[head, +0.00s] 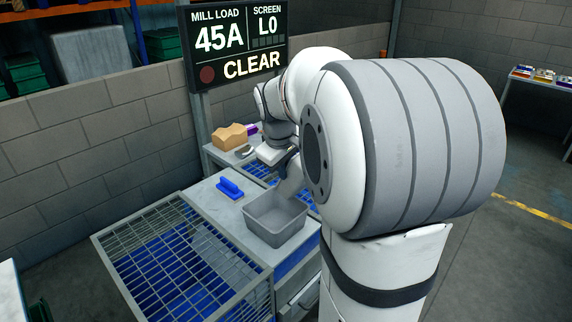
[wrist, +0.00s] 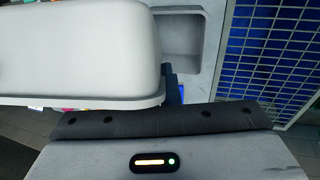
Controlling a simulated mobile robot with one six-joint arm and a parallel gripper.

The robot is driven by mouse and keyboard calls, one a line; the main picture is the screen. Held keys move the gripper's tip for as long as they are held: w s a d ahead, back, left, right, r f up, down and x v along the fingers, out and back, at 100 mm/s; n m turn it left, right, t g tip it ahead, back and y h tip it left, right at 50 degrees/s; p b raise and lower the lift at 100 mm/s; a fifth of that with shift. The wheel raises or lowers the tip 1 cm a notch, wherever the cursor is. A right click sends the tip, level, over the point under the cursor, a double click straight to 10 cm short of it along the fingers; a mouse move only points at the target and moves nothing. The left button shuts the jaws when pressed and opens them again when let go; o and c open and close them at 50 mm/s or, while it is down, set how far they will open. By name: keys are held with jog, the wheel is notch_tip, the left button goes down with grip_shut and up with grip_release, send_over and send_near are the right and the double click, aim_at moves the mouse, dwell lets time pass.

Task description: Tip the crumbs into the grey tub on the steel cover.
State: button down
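The grey tub (head: 262,222) stands upright on the steel cover (head: 205,203); it also shows in the wrist view (wrist: 178,50), partly hidden. My gripper (head: 287,160) is just behind and above the tub. It holds a pale grey rounded container (head: 291,180), which hangs steeply tilted near the tub's back rim. This container fills the upper left of the wrist view (wrist: 80,50), and a dark finger shows at its edge. I cannot see crumbs in the container or in the tub.
A blue brush (head: 229,188) lies on the cover left of the tub. Barred grates over blue pits (head: 165,262) lie in front and behind. A cardboard box (head: 230,136) stands at the back. A display (head: 237,42) reads CLEAR, 45A, L0.

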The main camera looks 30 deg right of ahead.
jog(key=shift+w+d+r+n+g+p, duration=0.1)
jog(key=shift+w+r+n+g+p, duration=0.4)
jog(key=shift+p, duration=1.4)
jog(key=shift+w+r, duration=0.1)
jog(key=shift+w, duration=0.3)
jog(key=shift+g, duration=0.3)
dwell(0.6)
